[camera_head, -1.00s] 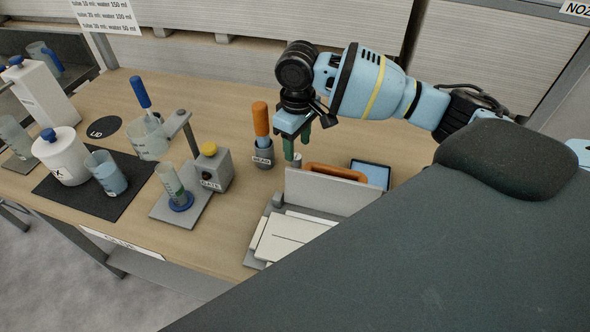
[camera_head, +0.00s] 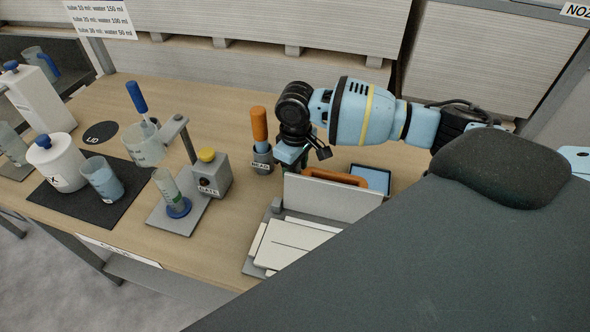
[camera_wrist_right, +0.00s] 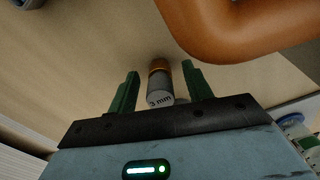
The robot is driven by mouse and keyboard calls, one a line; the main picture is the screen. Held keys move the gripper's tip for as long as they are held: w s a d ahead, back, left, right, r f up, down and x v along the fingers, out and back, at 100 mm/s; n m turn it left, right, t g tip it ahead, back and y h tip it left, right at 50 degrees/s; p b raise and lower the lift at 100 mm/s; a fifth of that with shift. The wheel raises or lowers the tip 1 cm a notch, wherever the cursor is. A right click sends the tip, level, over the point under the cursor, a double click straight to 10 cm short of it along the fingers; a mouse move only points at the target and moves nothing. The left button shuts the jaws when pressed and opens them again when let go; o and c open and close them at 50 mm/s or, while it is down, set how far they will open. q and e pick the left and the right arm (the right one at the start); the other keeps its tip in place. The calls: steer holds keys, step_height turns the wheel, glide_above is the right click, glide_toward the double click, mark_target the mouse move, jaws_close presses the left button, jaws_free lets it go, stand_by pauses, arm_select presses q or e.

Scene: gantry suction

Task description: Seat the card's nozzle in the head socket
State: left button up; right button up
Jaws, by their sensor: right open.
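My right gripper (camera_head: 290,160) is low over the table, beside the cup with the orange-handled tool and behind the upright white panel. The right wrist view shows its two green fingers apart (camera_wrist_right: 160,82). A small cylinder nozzle marked "3 mm" (camera_wrist_right: 160,98), grey with a brass-coloured band, stands between the fingers, with gaps visible on both sides. In the head view the nozzle is hidden. A card at the top right, lettered "NOZ" (camera_head: 577,11), is cut off by the frame. I cannot make out the head socket. My left gripper is not in view.
An orange loop handle (camera_head: 335,176) rises behind the white panel (camera_head: 330,198) and also shows close to the fingers in the wrist view (camera_wrist_right: 235,45). The labelled cup (camera_head: 262,161), grey box (camera_head: 210,176) and beakers stand left.

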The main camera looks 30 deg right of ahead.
jaws_close()
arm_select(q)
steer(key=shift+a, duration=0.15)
arm_select(e)
step_height(320, 180, up, 9)
steer(key=shift+f+p, duration=0.1)
steer(key=shift+p, duration=0.3)
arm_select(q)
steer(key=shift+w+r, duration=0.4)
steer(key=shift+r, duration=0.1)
arm_select(e)
steer(key=shift+r, duration=0.6)
